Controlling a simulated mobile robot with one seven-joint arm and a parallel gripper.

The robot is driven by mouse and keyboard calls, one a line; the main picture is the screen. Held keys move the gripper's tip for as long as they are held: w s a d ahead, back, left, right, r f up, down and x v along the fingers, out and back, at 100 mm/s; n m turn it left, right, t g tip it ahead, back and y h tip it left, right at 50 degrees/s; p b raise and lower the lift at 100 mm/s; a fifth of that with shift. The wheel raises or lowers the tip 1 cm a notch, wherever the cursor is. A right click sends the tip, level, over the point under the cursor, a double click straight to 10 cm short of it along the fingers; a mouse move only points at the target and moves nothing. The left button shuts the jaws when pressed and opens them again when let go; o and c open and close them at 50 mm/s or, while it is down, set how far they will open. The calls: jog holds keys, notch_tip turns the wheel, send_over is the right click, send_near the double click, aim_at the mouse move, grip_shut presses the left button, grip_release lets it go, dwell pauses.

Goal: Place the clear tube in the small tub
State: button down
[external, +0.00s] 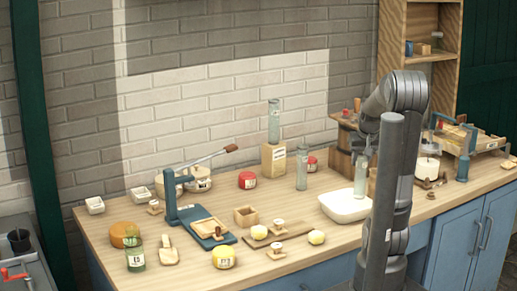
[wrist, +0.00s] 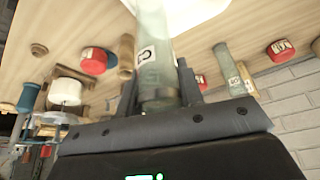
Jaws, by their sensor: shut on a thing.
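My gripper (external: 366,142) is shut on a clear tube (external: 361,175), with its fingers on both sides in the wrist view (wrist: 158,92). The tube has a white label and shows in the wrist view (wrist: 153,40). In the external view it is upright, its lower end in front of or over the white tub (external: 342,212); I cannot tell whether it touches. The white tub's edge shows at the top of the wrist view (wrist: 190,12). Two smaller white tubs (external: 95,206) (external: 141,195) sit at the far left of the table.
Another clear tube (external: 302,168) stands left of the tub, and one (external: 274,122) stands on a wooden block (external: 273,159). Red-lidded jars (external: 247,180), a wooden box (external: 246,216) and a blue press (external: 171,195) crowd the left.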

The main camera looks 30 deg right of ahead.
jog(key=shift+w+a+f, duration=0.2)
jog(key=shift+w+f, duration=0.05)
jog(key=shift+f, duration=0.6)
jog(key=shift+w+a+f, duration=0.15)
jog(key=shift+w+f, duration=0.15)
jog(key=shift+f, duration=0.55)
jog(key=shift+w+a+f, duration=0.2)
jog(key=shift+w+f, duration=0.05)
jog(key=shift+f, duration=0.6)
jog(key=c, duration=1)
grip_release()
jog(key=shift+f, duration=0.15)
jog(key=shift+o, duration=0.2)
